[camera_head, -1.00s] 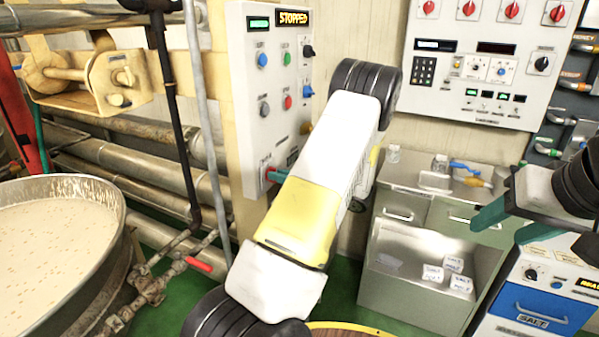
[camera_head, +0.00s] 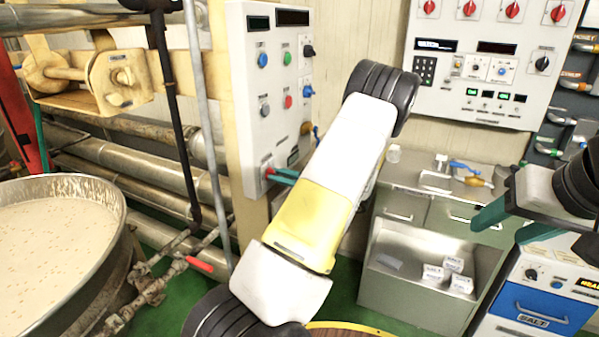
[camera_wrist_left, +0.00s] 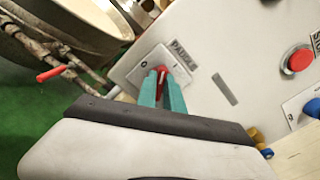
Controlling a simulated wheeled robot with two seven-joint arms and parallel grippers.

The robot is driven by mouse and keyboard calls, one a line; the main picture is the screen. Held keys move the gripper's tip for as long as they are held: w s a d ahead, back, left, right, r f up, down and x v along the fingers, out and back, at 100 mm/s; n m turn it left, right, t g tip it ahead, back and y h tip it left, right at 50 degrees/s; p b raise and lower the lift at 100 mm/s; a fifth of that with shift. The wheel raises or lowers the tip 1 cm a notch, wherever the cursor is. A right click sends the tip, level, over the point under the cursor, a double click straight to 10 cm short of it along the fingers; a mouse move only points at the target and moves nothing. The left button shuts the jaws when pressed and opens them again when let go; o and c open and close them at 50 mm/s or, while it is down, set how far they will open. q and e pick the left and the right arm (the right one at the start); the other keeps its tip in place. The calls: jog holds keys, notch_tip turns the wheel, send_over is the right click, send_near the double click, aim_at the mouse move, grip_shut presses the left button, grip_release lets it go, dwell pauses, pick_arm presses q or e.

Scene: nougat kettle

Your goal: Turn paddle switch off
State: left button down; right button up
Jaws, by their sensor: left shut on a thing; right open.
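The paddle switch is a small red knob (camera_wrist_left: 161,71) on a pale plate beside the label "PADDLE" in the left wrist view. It sits at the lower left of the white control panel (camera_head: 247,133). My left gripper (camera_wrist_left: 161,78) has its teal fingers shut on the red knob; in the head view its fingers (camera_head: 281,175) reach the panel's lower corner. The panel's two top displays (camera_head: 292,17) are dark. My right gripper (camera_head: 514,222) is open and empty at the right, in front of the cabinets.
A kettle (camera_head: 118,254) of pale mixture stands at the left. A pipe with a red valve handle (camera_head: 199,264) runs between it and the panel. A grey steel cabinet (camera_head: 399,291) holds white labelled packets. A second control panel (camera_head: 425,90) hangs at the back right.

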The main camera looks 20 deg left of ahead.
pick_arm(q)
jog(key=n, duration=1.1)
jog(key=shift+s+f, duration=0.1)
jog(key=shift+f, duration=0.15)
dwell(0.5)
jog(key=c, duration=1.5)
grip_release()
jog(key=shift+o, duration=0.2)
jog(key=d, duration=0.7)
jog(key=shift+s+d, duration=0.3)
jog(key=shift+d, duration=0.1)
